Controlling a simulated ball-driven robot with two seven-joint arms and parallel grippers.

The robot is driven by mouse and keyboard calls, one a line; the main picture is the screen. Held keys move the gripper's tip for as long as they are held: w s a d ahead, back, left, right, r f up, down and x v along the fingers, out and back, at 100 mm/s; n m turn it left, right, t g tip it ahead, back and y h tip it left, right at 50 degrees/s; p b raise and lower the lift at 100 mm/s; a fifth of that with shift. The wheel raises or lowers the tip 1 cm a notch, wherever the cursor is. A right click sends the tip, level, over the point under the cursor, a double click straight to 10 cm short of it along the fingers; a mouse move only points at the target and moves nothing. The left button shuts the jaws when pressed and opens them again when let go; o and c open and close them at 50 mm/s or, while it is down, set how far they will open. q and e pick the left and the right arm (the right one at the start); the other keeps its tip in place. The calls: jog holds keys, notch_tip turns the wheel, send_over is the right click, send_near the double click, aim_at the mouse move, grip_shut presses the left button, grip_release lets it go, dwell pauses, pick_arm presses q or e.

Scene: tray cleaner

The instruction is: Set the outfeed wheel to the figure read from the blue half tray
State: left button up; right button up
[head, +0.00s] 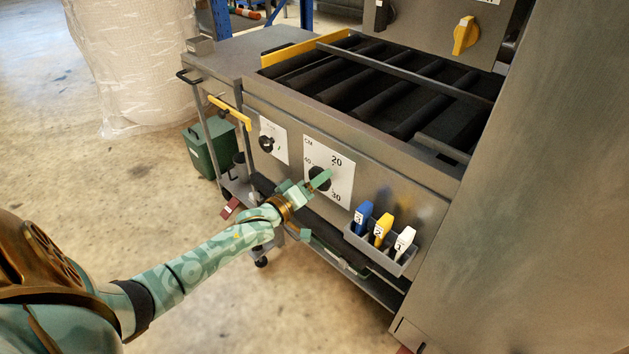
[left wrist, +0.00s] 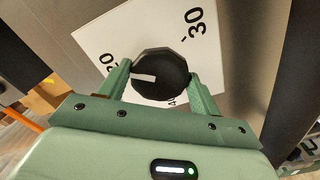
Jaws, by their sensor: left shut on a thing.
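A black faceted wheel (head: 313,184) sits on a white dial plate (head: 341,171) on the machine's front; the plate reads CM, 20, 30 and 40. In the left wrist view the wheel (left wrist: 163,68) has a white pointer mark facing left, roughly towards the partly hidden 20. My left gripper (head: 320,179) is shut on this wheel, with one green finger on each side of it in the left wrist view (left wrist: 160,74). A name for this wheel is not readable. I cannot make out a blue half tray. My right gripper is out of view.
A second black knob (head: 266,143) on a smaller plate is to the left. A grey rack (head: 364,245) holds blue, yellow and white pieces at the right. A yellow handle (head: 465,35) is above the rollers (head: 400,88). A green bin (head: 203,150) stands on the floor.

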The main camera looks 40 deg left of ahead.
pick_arm(q)
jog(key=shift+a+f+m+p, duration=0.1)
jog(key=shift+m+p, duration=0.55)
jog(key=shift+m, duration=5)
jog(key=shift+a+f+m+p, duration=0.1)
jog(key=shift+m+p, duration=0.55)
jog(key=shift+m, duration=5)
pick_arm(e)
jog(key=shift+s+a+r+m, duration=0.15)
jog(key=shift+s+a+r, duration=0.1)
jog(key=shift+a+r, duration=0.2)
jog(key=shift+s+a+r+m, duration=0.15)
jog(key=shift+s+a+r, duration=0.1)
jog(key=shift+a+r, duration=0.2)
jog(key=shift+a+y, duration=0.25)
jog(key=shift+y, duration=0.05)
pick_arm(q)
jog(key=o, duration=0.9)
jog(key=shift+r, duration=0.15)
jog(key=shift+o, duration=0.2)
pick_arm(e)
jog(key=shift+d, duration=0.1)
